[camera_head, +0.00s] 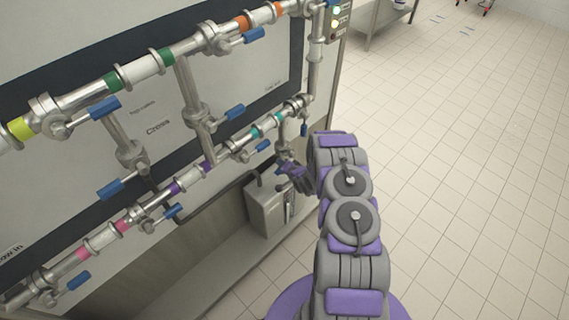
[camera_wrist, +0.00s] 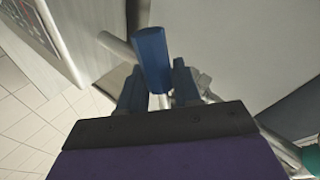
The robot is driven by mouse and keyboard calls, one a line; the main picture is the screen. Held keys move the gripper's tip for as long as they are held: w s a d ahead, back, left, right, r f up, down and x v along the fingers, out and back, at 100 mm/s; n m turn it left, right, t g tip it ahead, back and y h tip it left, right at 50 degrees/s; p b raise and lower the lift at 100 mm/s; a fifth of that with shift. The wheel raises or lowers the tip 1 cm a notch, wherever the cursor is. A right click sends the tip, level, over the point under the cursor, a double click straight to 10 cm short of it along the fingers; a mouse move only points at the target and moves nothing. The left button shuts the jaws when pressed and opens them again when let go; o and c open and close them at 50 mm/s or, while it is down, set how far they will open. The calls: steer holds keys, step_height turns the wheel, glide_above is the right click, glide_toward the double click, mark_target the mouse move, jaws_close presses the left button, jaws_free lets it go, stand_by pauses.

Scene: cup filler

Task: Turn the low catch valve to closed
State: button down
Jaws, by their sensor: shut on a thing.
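My gripper (camera_head: 297,178) is at the lower end of the short vertical pipe, just above the metal box, at the right end of the lower pipe line. In the wrist view, a blue valve handle (camera_wrist: 151,58) stands between the two dark fingers of my gripper (camera_wrist: 158,88), which is shut on its metal stem or lower part. I take this to be the low catch valve. In the head view, its handle is hidden by my gripper, and no label for it is readable.
A grey metal box (camera_head: 267,207) stands on the ledge under the gripper. Several blue-handled valves line the pipes to the left, with one blue handle (camera_head: 304,130) hanging close above my gripper. The tiled floor (camera_head: 450,180) at right is clear.

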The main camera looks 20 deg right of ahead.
steer(key=shift+d+r+m+y+p, duration=0.1)
steer(key=shift+r+m+y+p, duration=0.35)
steer(key=shift+r, duration=0.2)
steer(key=shift+r+m+g+y+p, duration=0.6)
steer(key=shift+r+m+y, duration=0.05)
steer(key=shift+m+y, duration=0.2)
steer(key=shift+r, duration=0.1)
steer(key=c, duration=0.9)
jaws_free()
steer(key=shift+s, duration=0.15)
steer(key=shift+s+r, duration=0.15)
steer(key=shift+s, duration=0.05)
steer(key=v, duration=0.5)
steer(key=p+v, duration=0.1)
steer(key=v, duration=1)
steer(key=shift+s+d, duration=0.15)
steer(key=shift+d, duration=0.25)
